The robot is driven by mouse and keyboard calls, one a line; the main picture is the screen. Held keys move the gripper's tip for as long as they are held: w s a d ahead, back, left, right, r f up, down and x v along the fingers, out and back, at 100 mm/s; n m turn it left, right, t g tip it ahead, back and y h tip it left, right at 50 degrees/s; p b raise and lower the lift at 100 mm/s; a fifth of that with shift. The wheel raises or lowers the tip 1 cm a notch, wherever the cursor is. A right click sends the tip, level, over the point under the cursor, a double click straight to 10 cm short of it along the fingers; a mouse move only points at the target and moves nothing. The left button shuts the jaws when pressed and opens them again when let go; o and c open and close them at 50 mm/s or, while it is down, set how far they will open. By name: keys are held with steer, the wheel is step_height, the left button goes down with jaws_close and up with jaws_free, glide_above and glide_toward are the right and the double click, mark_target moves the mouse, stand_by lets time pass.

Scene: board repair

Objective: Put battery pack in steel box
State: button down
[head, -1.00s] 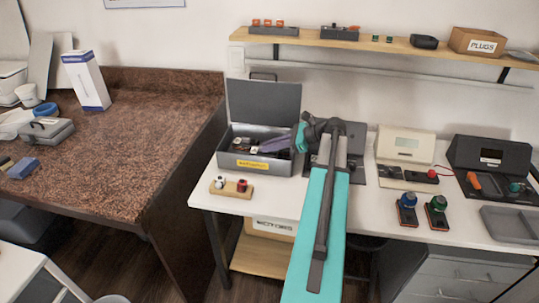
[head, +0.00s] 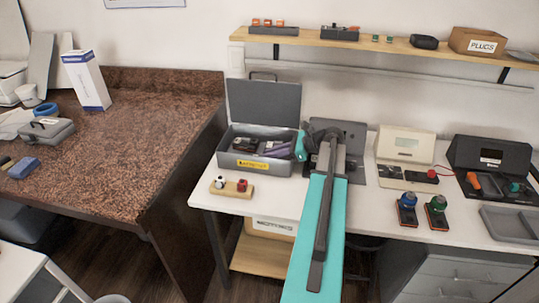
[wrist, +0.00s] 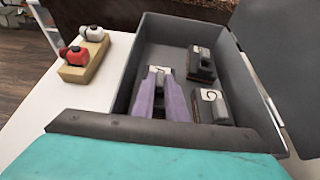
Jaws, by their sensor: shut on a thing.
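The steel box (head: 262,165) is open on the white table, its lid raised at the back and a yellow label on its front. My gripper (head: 276,149) reaches down inside the box from the right. In the wrist view its purple fingers (wrist: 162,95) are shut on a battery pack (wrist: 163,72), which is mostly hidden; a pale top shows between the fingers. Two other dark packs with white labels, one farther (wrist: 202,66) and one nearer (wrist: 211,104), lie in the box to the right of the fingers. Whether the held pack touches the floor is unclear.
A wooden block (head: 231,189) with red and white pieces stands in front of the box. Right of my arm are a cream device (head: 405,146), a black station (head: 490,165), two blue- and green-topped units (head: 407,211) and a grey tray (head: 512,224). A shelf (head: 400,45) runs above.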

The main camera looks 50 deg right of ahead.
steer(key=c, duration=1.8)
jaws_free()
steer(key=shift+f, duration=0.1)
steer(key=shift+o, duration=0.2)
steer(key=shift+s+d+r, duration=0.1)
steer(key=shift+s+r, duration=0.05)
steer(key=shift+r, duration=0.05)
steer(key=v, duration=1.1)
steer(key=shift+s+b, duration=0.25)
steer(key=shift+b, duration=0.1)
steer(key=shift+d+r, duration=0.1)
steer(key=shift+r, duration=0.1)
